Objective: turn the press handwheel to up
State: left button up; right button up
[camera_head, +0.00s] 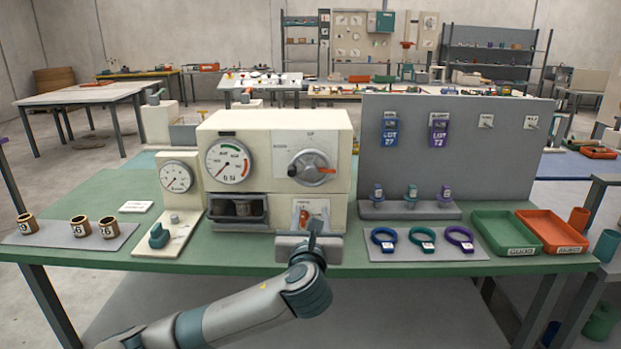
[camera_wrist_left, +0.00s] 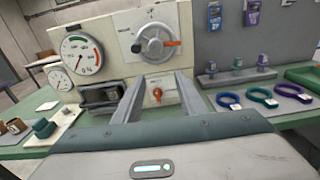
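The press handwheel (camera_head: 307,165) is a round grey wheel on the upper right front of the cream machine. Small labels, too small to read surely, stand above and left of the wheel. My right gripper is not in view.
A small red-orange lever (camera_wrist_left: 157,94) on the machine's lower panel shows between my fingers. A pressure gauge (camera_head: 228,161) is left of the wheel. A grey board (camera_head: 455,150) with tags stands at the right. Ring bands (camera_head: 422,239) lie on a mat below it.

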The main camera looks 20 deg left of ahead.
aim_at(311, 174)
pick_arm(q)
jog(key=shift+s+a+r+m, duration=0.1)
jog(key=shift+s+r+m, duration=0.1)
jog(key=shift+r, duration=0.4)
jog(key=shift+s+a+r+m, duration=0.1)
jog(key=shift+r+m, duration=0.1)
jog(key=shift+r, duration=0.35)
jog(key=shift+w, duration=0.15)
